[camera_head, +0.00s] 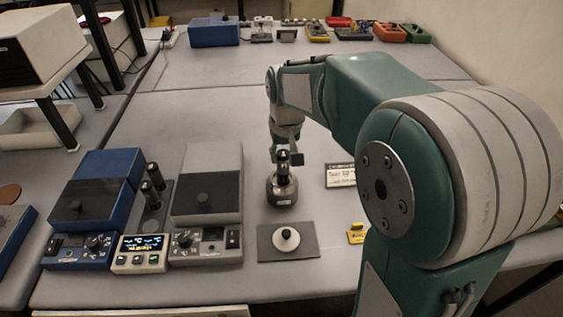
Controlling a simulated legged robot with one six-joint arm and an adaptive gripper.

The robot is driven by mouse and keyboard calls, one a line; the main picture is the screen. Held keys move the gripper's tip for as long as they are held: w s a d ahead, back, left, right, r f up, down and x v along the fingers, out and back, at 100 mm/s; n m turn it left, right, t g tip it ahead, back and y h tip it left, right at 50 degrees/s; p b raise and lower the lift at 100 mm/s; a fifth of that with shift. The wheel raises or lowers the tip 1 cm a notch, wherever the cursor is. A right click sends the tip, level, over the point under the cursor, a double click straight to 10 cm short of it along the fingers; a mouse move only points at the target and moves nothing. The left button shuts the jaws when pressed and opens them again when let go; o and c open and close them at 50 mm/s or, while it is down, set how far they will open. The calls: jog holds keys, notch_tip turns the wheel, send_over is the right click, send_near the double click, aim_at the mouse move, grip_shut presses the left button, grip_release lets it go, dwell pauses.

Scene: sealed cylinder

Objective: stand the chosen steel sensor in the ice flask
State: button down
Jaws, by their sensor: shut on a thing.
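My gripper (288,155) is small and far off in the head view, above the ice flask. It is shut on a steel sensor (283,157) with a dark, upright handle. The ice flask (282,192) is a dark, rounded steel vessel with a small label, standing upright on the table. The sensor's lower end lines up with the flask's mouth. I cannot tell from this angle how deep it is inside. Two more dark-handled sensors (152,184) stand in a dark holder between the blue and grey devices.
A pale knobbed lid (286,239) lies on a dark mat (302,254) in front of the flask. A blue device (97,195), a grey device (208,190) and a small readout box (140,254) stand left. A sign (341,175) stands right of the flask.

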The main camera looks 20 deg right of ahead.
aim_at(282, 164)
notch_tip(282, 164, down, 3)
jog(key=shift+d+r, duration=0.1)
jog(key=shift+r, duration=0.05)
jog(key=shift+f, duration=0.25)
jog(key=shift+a, duration=0.45)
jog(key=shift+c, duration=1.5)
grip_release()
jog(key=shift+d, duration=0.3)
